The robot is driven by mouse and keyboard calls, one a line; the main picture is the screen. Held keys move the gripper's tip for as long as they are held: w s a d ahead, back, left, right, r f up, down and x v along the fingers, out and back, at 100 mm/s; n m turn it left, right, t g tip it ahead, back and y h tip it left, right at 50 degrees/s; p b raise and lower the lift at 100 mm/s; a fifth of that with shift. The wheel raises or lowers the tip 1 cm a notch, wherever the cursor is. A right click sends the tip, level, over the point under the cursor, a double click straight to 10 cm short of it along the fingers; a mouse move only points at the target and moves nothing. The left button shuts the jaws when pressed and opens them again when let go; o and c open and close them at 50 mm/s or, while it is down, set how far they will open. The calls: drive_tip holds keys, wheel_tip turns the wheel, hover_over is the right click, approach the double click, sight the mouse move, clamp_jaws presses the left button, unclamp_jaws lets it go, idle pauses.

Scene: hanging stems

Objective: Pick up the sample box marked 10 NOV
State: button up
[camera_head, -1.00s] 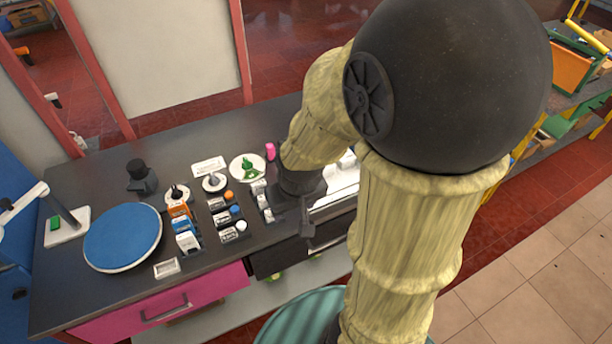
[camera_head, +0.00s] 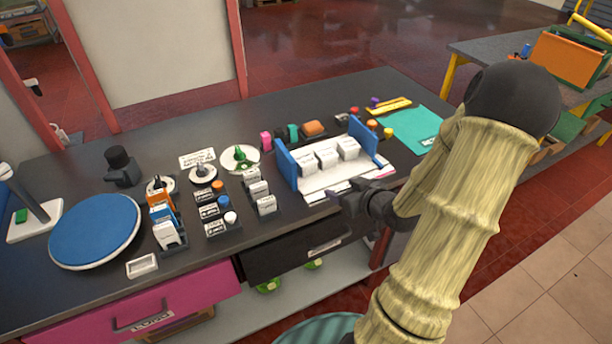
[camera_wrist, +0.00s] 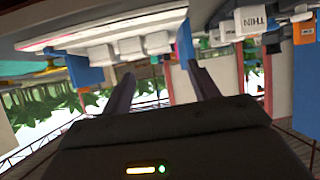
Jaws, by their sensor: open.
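Three white boxes stand in a row between blue end plates: a left one (camera_head: 306,164), a middle one (camera_head: 327,157) and a right one (camera_head: 348,147). More small white boxes (camera_head: 258,189) stand in a column to their left. I cannot read a 10 NOV mark on any box, so I cannot tell which one it is. My gripper (camera_head: 338,202) is open and empty at the counter's front edge, in front of the row. In the wrist view, white boxes (camera_wrist: 128,47) appear beyond my open fingers (camera_wrist: 163,88), apart from them.
Blue end plates (camera_head: 285,166) flank the row. Labelled racks (camera_head: 214,210), a blue disc (camera_head: 96,231) and a black knobbed item (camera_head: 121,165) stand left. A teal mat (camera_head: 412,129) lies right. A pink drawer (camera_head: 150,308) and a black drawer (camera_head: 300,250) are below the counter.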

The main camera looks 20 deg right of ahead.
drive_tip(key=shift+d+f+t, duration=0.1)
drive_tip(key=shift+d+t, duration=0.25)
drive_tip(key=shift+t, duration=0.15)
drive_tip(key=shift+w+d, duration=0.1)
drive_tip(key=shift+w, duration=0.05)
approach(310, 168)
drive_tip(key=x, duration=0.2)
drive_tip(key=shift+w+f+p, duration=0.3)
drive_tip(key=shift+w, duration=0.3)
drive_tip(key=p+x, duration=0.1)
drive_tip(key=x, duration=0.3)
drive_tip(key=shift+w, duration=0.35)
